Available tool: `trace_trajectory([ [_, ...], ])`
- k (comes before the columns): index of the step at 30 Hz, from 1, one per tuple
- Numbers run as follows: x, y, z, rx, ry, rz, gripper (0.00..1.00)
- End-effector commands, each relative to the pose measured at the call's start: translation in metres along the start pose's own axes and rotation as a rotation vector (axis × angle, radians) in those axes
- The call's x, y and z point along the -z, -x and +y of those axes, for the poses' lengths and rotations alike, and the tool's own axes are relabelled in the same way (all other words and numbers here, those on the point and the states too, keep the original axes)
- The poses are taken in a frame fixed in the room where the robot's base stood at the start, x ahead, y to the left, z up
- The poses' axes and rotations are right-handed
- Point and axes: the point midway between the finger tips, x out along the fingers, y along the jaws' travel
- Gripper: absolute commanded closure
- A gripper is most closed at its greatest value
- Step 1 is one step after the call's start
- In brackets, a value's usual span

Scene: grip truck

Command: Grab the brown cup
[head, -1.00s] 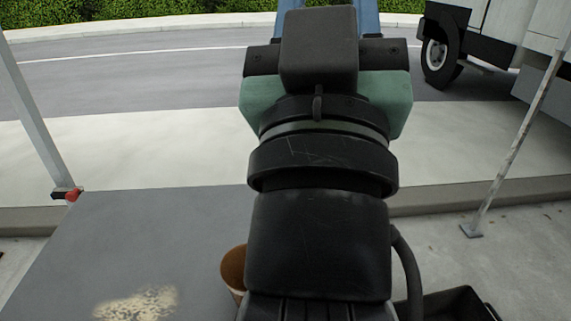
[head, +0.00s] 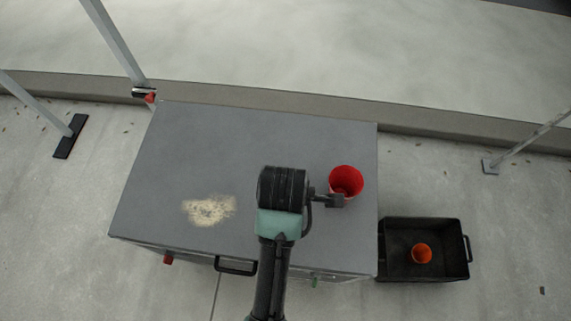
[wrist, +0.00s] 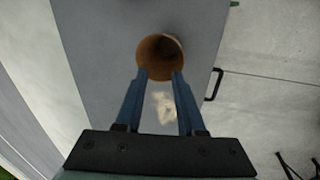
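The brown cup (wrist: 160,58) shows in the wrist view, its round opening facing the camera, at the tips of my fingers. My gripper (wrist: 161,75) has two blue fingers standing apart, with a clear gap between them. The fingertips overlap the near edge of the cup in the picture; I cannot tell whether they touch it. In the head view the brown cup is not visible, and my arm covers part of the grey tabletop (head: 170,150). My gripper's fingers are hidden there too.
A red cup (head: 346,179) stands on the tabletop right of my arm. A black bin (head: 392,265) beside the table holds an orange-red cup (head: 421,253). A pale patch (head: 208,208) marks the tabletop. The tabletop's left part is clear. Poles stand around.

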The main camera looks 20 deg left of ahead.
Motion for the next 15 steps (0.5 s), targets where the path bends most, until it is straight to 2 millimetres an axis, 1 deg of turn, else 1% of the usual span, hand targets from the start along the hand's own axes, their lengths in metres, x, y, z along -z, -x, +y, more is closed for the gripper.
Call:
trace_trajectory([
  [1,0.001,0.006,-0.011,0.044,0.036,-0.001,0.62],
  [3,0.002,0.004,-0.022,0.086,0.072,0.0,0.62],
  [5,0.002,0.001,-0.029,0.107,0.089,0.0,0.62],
  [8,0.002,-0.014,-0.034,0.119,0.1,0.001,0.62],
  [12,0.002,-0.042,-0.036,0.118,0.099,0.0,0.62],
  [15,0.002,-0.059,-0.038,0.116,0.098,0.0,0.62],
])
